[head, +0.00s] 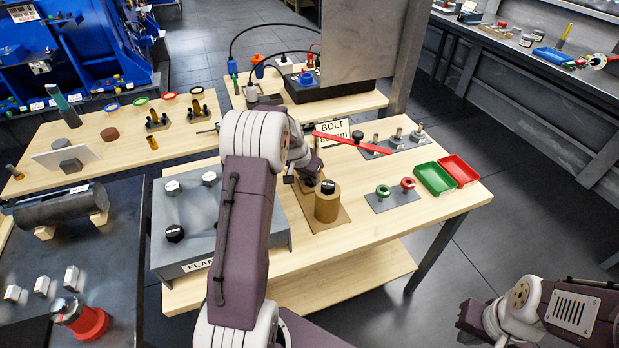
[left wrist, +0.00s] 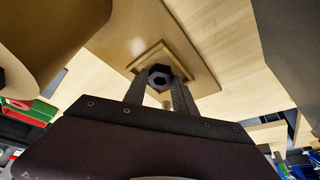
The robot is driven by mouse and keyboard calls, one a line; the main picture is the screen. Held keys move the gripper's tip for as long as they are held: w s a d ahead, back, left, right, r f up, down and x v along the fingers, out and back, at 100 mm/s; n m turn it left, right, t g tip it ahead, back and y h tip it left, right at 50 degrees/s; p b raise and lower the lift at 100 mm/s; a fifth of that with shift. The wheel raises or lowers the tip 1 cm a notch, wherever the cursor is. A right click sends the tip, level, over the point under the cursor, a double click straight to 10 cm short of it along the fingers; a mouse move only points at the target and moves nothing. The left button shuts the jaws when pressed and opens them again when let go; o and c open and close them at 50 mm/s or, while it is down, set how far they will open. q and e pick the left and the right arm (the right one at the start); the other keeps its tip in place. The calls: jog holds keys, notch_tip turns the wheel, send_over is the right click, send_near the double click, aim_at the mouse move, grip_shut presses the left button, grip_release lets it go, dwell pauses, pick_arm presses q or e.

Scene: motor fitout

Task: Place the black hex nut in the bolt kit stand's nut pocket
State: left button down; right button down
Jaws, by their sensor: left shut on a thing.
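The black hex nut (left wrist: 160,77) is between the fingertips of my left gripper (left wrist: 158,84), which is shut on it. In the left wrist view the nut overlaps a small raised square pocket (left wrist: 143,58) on the tan bolt kit stand (left wrist: 195,58); I cannot tell whether it touches the pocket. In the head view my left gripper (head: 307,178) is low over the back of the stand (head: 343,214), behind a tan cylinder (head: 327,208); the nut is not clear there. My right gripper (head: 472,317) is at lower right, away from the table; its finger opening is unclear.
A grey flange box (head: 190,245) stands left of the stand. Red and green knobs (head: 395,188), a green tray (head: 434,179) and a red tray (head: 459,170) are to the right. A red bar (head: 350,139) and a BOLT sign (head: 332,128) are behind my left gripper.

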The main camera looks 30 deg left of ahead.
pick_arm(q)
jog(key=shift+s+f, duration=0.1)
jog(key=c, duration=1.3)
grip_release()
jog(key=shift+r, duration=0.45)
jog(key=v, duration=1.1)
jog(key=shift+s+r+p, duration=0.2)
jog(key=shift+s+p, duration=0.05)
jog(key=shift+p, duration=0.05)
